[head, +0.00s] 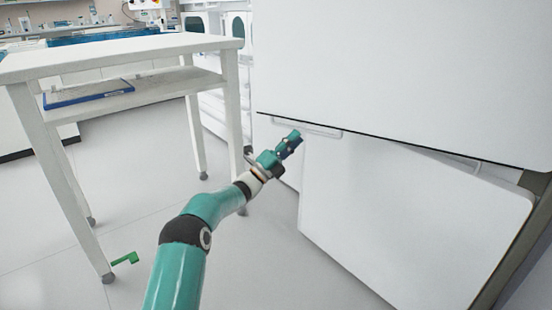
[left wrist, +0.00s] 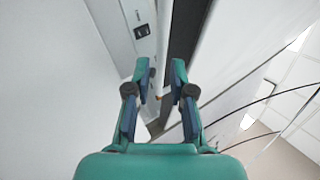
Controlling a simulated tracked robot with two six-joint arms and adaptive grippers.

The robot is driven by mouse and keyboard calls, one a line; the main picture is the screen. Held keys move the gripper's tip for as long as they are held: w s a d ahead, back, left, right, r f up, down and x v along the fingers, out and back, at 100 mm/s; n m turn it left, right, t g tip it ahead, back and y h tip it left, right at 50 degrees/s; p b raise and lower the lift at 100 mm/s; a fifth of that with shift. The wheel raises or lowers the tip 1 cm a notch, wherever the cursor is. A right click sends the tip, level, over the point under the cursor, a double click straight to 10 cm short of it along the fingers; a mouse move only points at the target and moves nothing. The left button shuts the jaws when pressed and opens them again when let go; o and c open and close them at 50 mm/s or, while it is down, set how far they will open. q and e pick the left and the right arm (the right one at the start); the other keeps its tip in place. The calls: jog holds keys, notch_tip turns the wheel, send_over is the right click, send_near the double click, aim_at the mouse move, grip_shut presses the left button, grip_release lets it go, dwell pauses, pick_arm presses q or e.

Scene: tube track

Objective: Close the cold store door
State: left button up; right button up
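The cold store is the large white unit at the right of the head view. Its upper white door (head: 400,70) reaches the top of the picture. A lower white door (head: 415,225) sits beneath it, and the edges of the two do not run parallel. Thin pale handles show near the gap between them. My left gripper (head: 293,142) is in front of the unit, near the left end of this gap. In the left wrist view its fingers (left wrist: 164,72) are apart with nothing held; white panels and a dark strip lie beyond. Contact cannot be told. My right gripper is not in view.
A white table (head: 110,52) with a lower shelf stands at the left, close to my left arm. A blue-edged tray (head: 88,93) lies on the shelf. A green object (head: 125,258) is by a table leg. The grey floor between table and unit is clear.

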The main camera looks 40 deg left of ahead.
pick_arm(q)
jog(key=v, duration=0.7)
jog(key=shift+s+f, duration=0.25)
jog(key=shift+f, duration=0.05)
jog(key=shift+a, duration=0.1)
